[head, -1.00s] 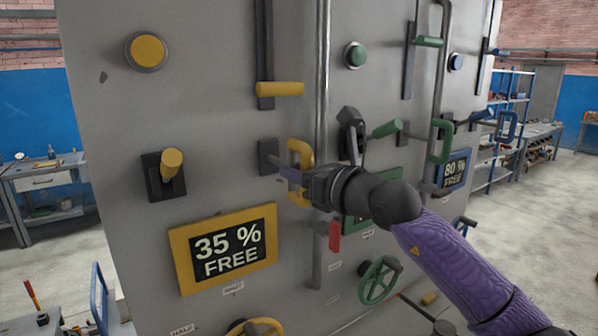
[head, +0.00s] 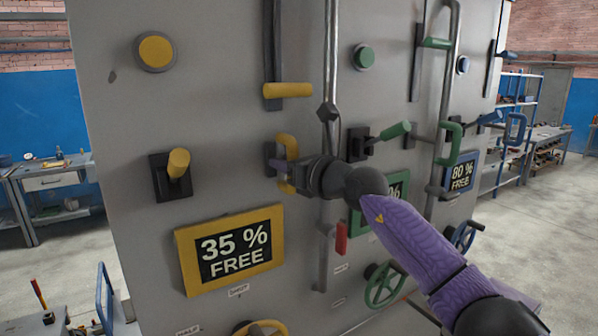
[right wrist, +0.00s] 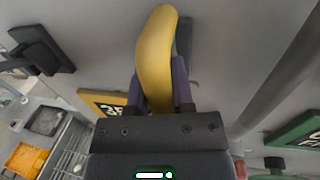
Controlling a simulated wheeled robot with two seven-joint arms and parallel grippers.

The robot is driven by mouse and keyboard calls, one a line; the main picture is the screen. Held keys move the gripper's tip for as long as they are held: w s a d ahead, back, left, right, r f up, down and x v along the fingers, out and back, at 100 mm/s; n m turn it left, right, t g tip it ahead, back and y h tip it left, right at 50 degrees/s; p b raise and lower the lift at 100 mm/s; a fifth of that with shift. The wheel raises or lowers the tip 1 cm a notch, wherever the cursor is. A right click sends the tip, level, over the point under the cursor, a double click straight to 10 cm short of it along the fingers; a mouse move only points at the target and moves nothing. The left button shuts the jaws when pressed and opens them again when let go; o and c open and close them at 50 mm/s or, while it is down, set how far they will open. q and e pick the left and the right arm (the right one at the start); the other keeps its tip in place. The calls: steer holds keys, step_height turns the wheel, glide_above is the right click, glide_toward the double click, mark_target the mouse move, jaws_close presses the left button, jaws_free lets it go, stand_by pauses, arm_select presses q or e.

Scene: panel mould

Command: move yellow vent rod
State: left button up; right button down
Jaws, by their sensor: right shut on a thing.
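The yellow vent rod ends in a curved yellow handle (head: 291,146) beside a dark mount on the grey panel. My right gripper (head: 281,166) is shut on this handle, its purple fingers on either side. In the right wrist view the yellow handle (right wrist: 156,60) rises from between the purple fingertips (right wrist: 160,88). The handle stands close to the panel; the rod behind it is largely hidden. My left gripper is not in view.
A yellow slider handle (head: 288,91) is above, a yellow lever (head: 178,164) to the left, and a "35 % FREE" sign (head: 230,250) below. A vertical metal pipe (head: 331,60), a green lever (head: 395,131) and a green handle (head: 448,145) are to the right.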

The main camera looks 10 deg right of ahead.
steer(key=shift+w+a, duration=0.1)
steer(key=shift+w, duration=0.15)
steer(key=shift+r, duration=0.15)
steer(key=c, duration=0.8)
jaws_free()
steer(key=o, duration=0.3)
steer(key=shift+w+a, duration=0.1)
steer(key=shift+w, duration=0.15)
steer(key=shift+s, duration=0.15)
steer(key=b+v, duration=0.4)
steer(key=v, duration=0.6)
steer(key=shift+b, duration=0.4)
